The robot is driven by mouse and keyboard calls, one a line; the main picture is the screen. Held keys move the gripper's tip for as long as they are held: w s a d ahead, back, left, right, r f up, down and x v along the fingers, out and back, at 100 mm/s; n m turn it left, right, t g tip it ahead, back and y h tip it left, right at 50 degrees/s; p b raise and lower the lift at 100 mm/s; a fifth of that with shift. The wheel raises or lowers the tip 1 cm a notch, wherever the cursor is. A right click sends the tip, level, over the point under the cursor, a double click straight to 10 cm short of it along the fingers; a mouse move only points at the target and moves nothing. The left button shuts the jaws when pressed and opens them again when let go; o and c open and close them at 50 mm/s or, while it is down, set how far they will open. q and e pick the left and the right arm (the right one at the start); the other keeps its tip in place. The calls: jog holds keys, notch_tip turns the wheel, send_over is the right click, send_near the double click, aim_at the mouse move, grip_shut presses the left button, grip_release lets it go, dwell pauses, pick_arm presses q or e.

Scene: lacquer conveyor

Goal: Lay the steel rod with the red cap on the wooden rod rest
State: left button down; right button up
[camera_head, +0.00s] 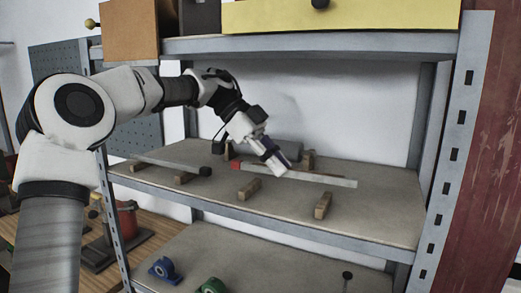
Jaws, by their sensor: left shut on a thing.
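The steel rod with the red cap (325,179) is over the middle shelf, its red end (235,167) to the left. My left gripper (277,168) comes down from the upper left and is shut on the rod between its red end and its middle, hiding part of it. Two wooden blocks (249,189) (323,205) stand in front of the rod with nothing on them. Other wooden blocks (309,160) (229,151) stand behind it. Whether the rod touches any block is unclear. My right gripper is not in view.
A rod with a black end (163,163) lies on wooden blocks (185,178) at the left of the shelf. A yellow box (350,15) and a brown box (128,30) stand on the upper shelf. Metal posts (452,150) frame the sides. The shelf's right part is clear.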

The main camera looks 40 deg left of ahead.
pick_arm(q)
jog(key=shift+w+a+f, duration=0.2)
jog(key=shift+w+a, duration=0.1)
jog(key=shift+a, duration=0.15)
jog(key=s+d, duration=0.1)
jog(key=d+b, duration=0.1)
jog(key=s+d+b, duration=0.1)
jog(key=d, duration=0.1)
jog(key=shift+s+r, duration=0.1)
jog(key=shift+s, duration=0.2)
jog(key=shift+f, duration=0.35)
jog(key=shift+w+a+f+b, duration=0.25)
jog(key=shift+w+a+f, duration=0.15)
jog(key=shift+a+f, duration=0.15)
jog(key=shift+w+a+f+b, duration=0.25)
jog(key=shift+w+a+f, duration=0.15)
jog(key=shift+a, duration=0.2)
jog(key=shift+s+d+r, duration=0.35)
jog(key=shift+s+d, duration=0.15)
jog(key=shift+d, duration=0.2)
jog(key=shift+w+a+f, duration=0.25)
jog(key=shift+a+f, duration=0.1)
jog(key=shift+a, duration=0.35)
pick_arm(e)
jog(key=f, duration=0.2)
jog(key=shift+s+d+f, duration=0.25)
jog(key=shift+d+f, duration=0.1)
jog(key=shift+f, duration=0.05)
